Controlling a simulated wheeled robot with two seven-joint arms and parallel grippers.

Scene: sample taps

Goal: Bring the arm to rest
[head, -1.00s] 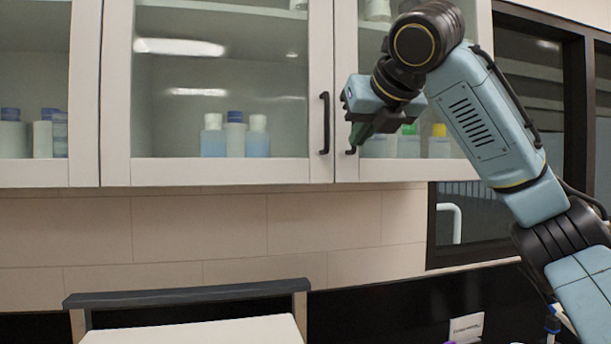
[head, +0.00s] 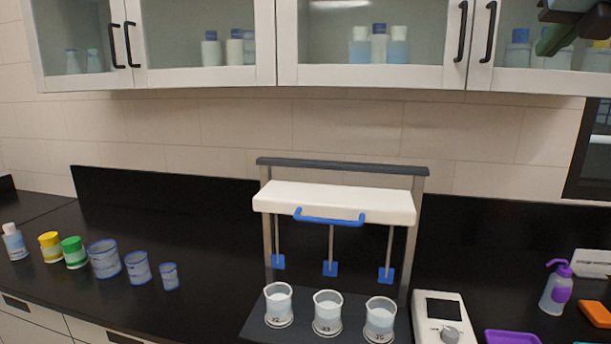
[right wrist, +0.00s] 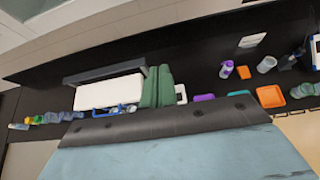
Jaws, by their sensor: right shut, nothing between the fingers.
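My right gripper (head: 546,42) shows only in part at the top right corner of the head view, in front of the right wall cabinet. In the right wrist view its two green fingers (right wrist: 157,87) lie side by side, shut, with nothing between them. It is held high, clear of the counter. The rest of the right arm is outside the head view. My left gripper is in neither view.
A stirrer stand (head: 340,199) with a blue handle holds paddles above three beakers on the black counter (head: 215,280). Several jars and containers stand left; a white device (head: 446,320) and purple-capped bottle (head: 556,290) stand right. Glass-door cabinets (head: 370,76) hang above.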

